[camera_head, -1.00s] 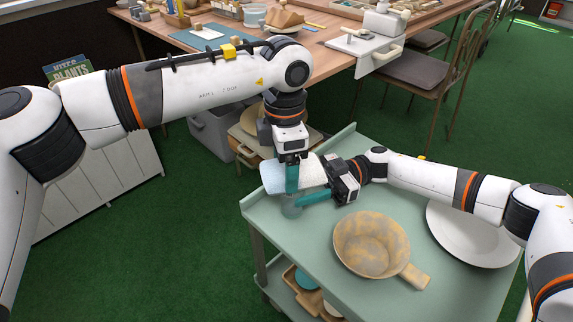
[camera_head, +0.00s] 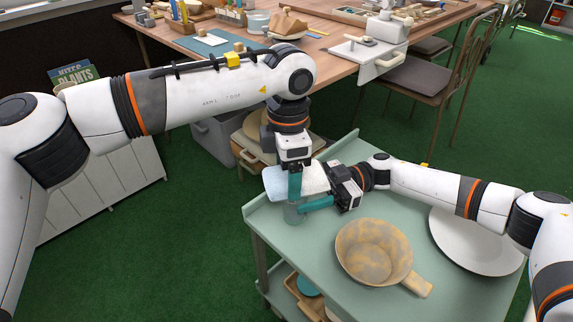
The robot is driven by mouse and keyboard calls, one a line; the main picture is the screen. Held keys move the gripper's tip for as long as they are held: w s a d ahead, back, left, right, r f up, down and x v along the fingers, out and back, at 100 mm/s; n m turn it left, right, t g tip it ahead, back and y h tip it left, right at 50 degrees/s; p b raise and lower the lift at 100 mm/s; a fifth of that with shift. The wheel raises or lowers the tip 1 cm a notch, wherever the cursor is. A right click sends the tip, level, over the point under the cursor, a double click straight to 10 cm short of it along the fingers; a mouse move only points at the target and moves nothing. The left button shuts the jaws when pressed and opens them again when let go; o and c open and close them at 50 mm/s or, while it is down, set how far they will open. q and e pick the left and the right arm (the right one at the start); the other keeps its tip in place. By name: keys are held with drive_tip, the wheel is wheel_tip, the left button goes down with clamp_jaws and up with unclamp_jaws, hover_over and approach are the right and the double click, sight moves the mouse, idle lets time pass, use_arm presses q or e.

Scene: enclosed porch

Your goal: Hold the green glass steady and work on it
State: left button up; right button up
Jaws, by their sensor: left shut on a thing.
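The green glass (camera_head: 292,215) is a small, pale translucent green shape near the left corner of the green cart top (camera_head: 335,283). My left gripper (camera_head: 294,197) points straight down with teal fingers and is shut on the glass from above; the fingers cover much of it. My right gripper (camera_head: 316,203) comes in from the right. One teal finger reaches toward the glass, close to the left fingers; its other finger is hidden, so its opening cannot be told. A pale cloth-like thing (camera_head: 314,179) lies behind the fingers, against or beside the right gripper.
A mottled tan pan (camera_head: 372,250) with a handle stands in front on the cart, and a white plate (camera_head: 470,245) lies to its right. A lower shelf holds a wooden tray. Behind are a cluttered wooden table (camera_head: 345,68) and a chair (camera_head: 418,75).

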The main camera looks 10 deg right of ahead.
use_arm(q)
drive_tip(key=shift+s, duration=0.95)
drive_tip(key=shift+w, duration=1)
drive_tip(key=shift+w+a+f, duration=0.1)
drive_tip(key=shift+w, duration=0.9)
drive_tip(key=shift+s, duration=2)
drive_tip(key=shift+w, duration=2)
drive_tip(key=shift+s, duration=1)
drive_tip(key=shift+r, duration=4.15)
